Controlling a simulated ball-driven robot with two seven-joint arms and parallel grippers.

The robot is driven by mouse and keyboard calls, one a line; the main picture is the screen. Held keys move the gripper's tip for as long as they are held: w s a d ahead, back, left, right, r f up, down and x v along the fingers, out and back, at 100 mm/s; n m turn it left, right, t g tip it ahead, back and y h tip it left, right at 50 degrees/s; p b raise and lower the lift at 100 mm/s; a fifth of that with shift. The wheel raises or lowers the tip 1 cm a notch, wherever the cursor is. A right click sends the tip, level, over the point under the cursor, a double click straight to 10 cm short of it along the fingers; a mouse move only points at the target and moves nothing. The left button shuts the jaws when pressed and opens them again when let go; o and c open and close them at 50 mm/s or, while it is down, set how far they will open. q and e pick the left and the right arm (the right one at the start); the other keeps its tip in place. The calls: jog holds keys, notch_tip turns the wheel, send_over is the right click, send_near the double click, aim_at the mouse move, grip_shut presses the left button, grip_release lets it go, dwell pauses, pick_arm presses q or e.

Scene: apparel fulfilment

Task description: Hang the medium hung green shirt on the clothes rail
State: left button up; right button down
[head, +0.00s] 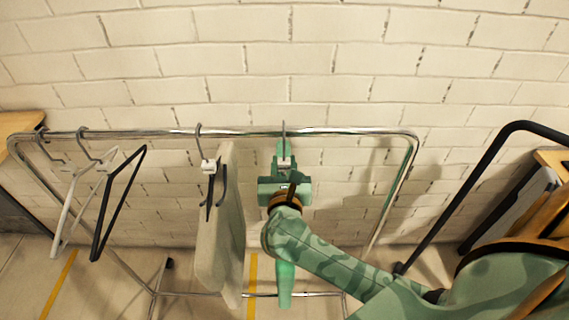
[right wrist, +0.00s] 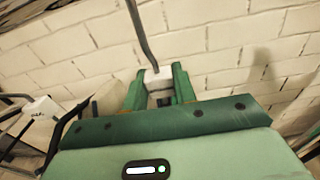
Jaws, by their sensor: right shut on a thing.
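My right gripper (head: 284,163) is shut on the white neck block of a hanger, just below the clothes rail (head: 345,131). The hanger's metal hook (head: 284,128) rises across the rail bar; I cannot tell whether it rests on it. A narrow green strip (head: 285,285), seemingly the green shirt edge-on, hangs below my wrist; my arm hides the rest. In the right wrist view the fingers (right wrist: 158,88) close around the white block (right wrist: 157,76), with the hook (right wrist: 142,35) rising from it. My left gripper is not in view.
A beige garment (head: 217,235) hangs on the rail left of my gripper. A white hanger (head: 72,205) and a black hanger (head: 117,203) hang farther left. The bar right of my gripper is free. A brick wall (head: 340,60) stands close behind the rail.

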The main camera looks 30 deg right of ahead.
jog(key=shift+a, duration=0.1)
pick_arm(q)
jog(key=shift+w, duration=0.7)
pick_arm(e)
jog(key=c, duration=1.1)
grip_release()
jog(key=shift+s+r, duration=0.1)
jog(key=shift+o, duration=0.2)
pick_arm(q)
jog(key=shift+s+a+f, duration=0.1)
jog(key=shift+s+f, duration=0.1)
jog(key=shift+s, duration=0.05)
pick_arm(e)
jog(key=v, duration=1.6)
jog(key=shift+s, duration=0.1)
